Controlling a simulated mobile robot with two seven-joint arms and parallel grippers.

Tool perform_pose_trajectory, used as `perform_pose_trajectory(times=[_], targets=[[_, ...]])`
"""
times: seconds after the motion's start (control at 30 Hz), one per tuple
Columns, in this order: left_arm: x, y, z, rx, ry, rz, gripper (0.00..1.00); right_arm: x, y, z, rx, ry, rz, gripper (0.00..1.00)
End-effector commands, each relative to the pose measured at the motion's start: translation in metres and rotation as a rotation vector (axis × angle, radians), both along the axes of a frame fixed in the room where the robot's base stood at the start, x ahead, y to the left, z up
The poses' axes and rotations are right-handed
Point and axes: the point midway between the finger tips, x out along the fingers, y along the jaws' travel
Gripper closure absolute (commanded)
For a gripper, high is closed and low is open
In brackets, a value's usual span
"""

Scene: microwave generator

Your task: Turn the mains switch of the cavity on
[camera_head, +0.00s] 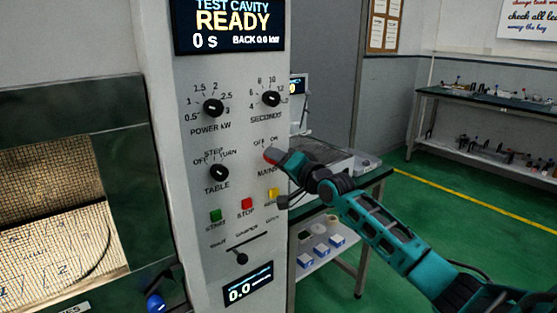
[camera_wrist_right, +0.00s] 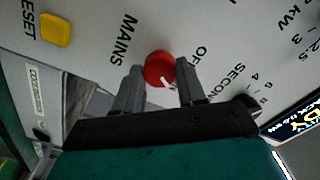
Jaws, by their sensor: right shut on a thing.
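The mains switch is a red round knob (camera_wrist_right: 160,68) beside the printed word MAINS on the grey control panel (camera_head: 185,85). In the head view, a bit of its red (camera_head: 270,155) shows at the tip of my right arm. My right gripper (camera_wrist_right: 158,88) is shut on the knob, with one dark finger at each side in the right wrist view. A short white mark shows near the knob's lower edge. The panel's display (camera_head: 232,25) reads READY and 0 s. My left gripper is not in view.
The black power knob (camera_head: 213,107), seconds knob (camera_head: 271,99) and table knob (camera_head: 219,172) are close by. Below are the green start (camera_head: 215,215), red stop (camera_head: 247,204) and yellow reset (camera_head: 272,194) buttons. A meshed cavity door (camera_head: 60,250) is at left. Green floor lies open at right.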

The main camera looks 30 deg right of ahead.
Motion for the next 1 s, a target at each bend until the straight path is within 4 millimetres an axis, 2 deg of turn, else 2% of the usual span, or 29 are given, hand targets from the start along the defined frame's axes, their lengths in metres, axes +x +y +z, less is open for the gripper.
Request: perform_pose_trajectory(times=[0.03,0.27,0.3,0.53,0.67,1.0], targets=[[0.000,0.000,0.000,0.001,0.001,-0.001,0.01,0.000,0.000,0.000,0.004,0.000,0.000,0.57],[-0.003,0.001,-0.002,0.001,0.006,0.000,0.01,0.000,0.000,0.000,0.002,0.000,0.000,0.35],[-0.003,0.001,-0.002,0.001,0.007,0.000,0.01,0.000,0.000,0.000,0.001,0.000,0.000,0.34],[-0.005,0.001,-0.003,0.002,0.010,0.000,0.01,-0.001,0.000,0.000,0.000,0.000,0.000,0.34],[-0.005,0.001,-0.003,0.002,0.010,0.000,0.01,-0.008,0.000,-0.001,0.000,0.001,0.001,0.34],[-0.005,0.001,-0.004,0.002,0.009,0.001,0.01,-0.058,-0.004,-0.002,-0.001,0.003,0.000,0.34]])
